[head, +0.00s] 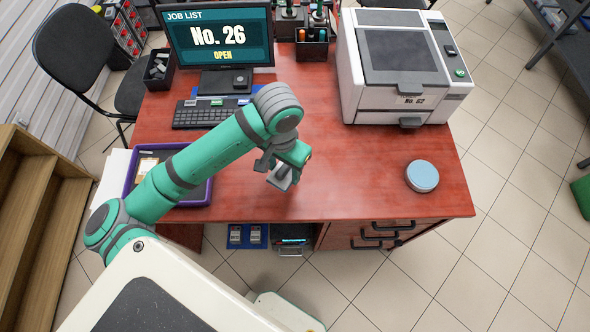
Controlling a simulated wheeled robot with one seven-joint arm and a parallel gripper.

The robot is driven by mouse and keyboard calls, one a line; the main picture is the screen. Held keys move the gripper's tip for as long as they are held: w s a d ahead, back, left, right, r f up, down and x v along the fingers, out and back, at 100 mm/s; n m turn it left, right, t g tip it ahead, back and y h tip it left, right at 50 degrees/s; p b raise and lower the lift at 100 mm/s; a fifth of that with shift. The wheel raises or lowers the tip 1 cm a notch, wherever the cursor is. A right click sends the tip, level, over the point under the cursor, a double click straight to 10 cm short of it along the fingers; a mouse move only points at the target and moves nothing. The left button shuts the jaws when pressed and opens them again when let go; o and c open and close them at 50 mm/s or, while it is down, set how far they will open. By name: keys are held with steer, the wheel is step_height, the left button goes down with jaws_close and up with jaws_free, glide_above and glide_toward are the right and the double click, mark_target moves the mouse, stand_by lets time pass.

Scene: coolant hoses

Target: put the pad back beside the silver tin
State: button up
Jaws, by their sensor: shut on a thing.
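My gripper (276,171) is above the red desk, near the middle of its front part. It is shut on a small grey, flat-looking thing (284,180), which seems to be the pad; the fingers hide part of it. It appears held above the desktop, though the exact gap cannot be told. A round tin (422,176) with a pale blue top and a silvery side stands on the desk's right part, near the front edge. It is well to the right of my gripper, with bare desk between them.
The red desk (345,185) is clear around the tin. A large white machine (400,65) stands behind it. A purple tray (198,193) with papers lies at left, partly behind my arm. A keyboard (207,113), a monitor (217,35) and a pen holder (312,48) are at the back.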

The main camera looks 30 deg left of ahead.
steer(key=d+r+n, duration=0.3)
steer(key=d, duration=0.8)
steer(key=d+r+n, duration=0.2)
steer(key=d+n, duration=0.2)
steer(key=d, duration=0.7)
glide_above(372, 187)
steer(key=s, duration=0.1)
step_height(372, 187, down, 8)
steer(key=shift+s+f, duration=0.15)
steer(key=shift+f, duration=0.1)
steer(key=shift+w+f, duration=0.5)
steer(key=shift+f, duration=0.1)
steer(key=shift+w+f, duration=0.1)
steer(key=shift+f, duration=1.5)
steer(key=shift+f, duration=0.1)
